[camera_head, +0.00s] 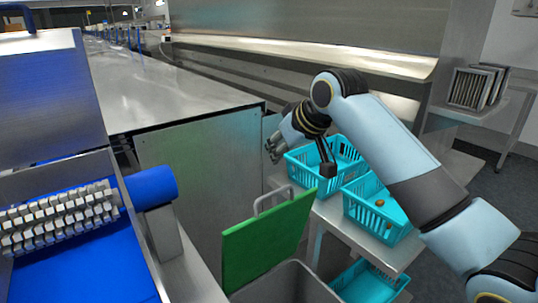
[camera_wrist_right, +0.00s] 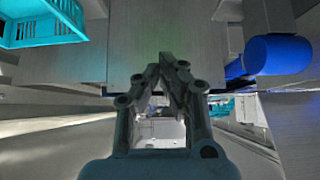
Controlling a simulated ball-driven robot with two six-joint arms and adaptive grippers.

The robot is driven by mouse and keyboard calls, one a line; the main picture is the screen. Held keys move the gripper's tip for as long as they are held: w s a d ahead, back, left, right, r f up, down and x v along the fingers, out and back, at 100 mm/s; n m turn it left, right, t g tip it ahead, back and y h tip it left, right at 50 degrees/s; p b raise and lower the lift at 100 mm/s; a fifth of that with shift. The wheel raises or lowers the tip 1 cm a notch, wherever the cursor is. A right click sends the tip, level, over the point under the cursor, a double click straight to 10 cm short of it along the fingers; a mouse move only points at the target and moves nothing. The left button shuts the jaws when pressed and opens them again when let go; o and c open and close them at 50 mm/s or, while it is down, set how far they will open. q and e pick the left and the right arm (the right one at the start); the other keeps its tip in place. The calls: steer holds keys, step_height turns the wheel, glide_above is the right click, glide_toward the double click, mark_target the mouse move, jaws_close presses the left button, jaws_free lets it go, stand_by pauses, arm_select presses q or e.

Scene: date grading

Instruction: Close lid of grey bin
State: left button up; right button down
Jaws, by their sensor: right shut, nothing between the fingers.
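The grey bin (camera_head: 292,285) stands at the bottom centre of the head view, cut off by the lower edge. Its green lid (camera_head: 266,241) is open and stands up steeply at the bin's left side. A grey loop handle (camera_head: 272,197) sits at the lid's upper edge. My right gripper (camera_head: 272,152) is above and beyond the lid, apart from it, in front of the metal cabinet. In the right wrist view its fingers (camera_wrist_right: 168,62) are shut with nothing between them. The lid and bin do not show there. My left gripper is not in view.
Turquoise baskets (camera_head: 376,212) stand on a metal shelf right of the lid, close below my right arm; one holds a few dates. A metal cabinet (camera_head: 200,165) stands behind the lid. A conveyor with a blue roller (camera_head: 152,187) is at the left.

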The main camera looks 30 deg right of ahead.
steer(key=d+x, duration=0.1)
steer(key=x, duration=0.9)
steer(key=s, duration=0.2)
steer(key=s+f+p, duration=0.1)
steer(key=s, duration=0.1)
steer(key=shift+a+f, duration=0.2)
steer(key=shift+s+f, duration=0.1)
steer(key=shift+s, duration=0.05)
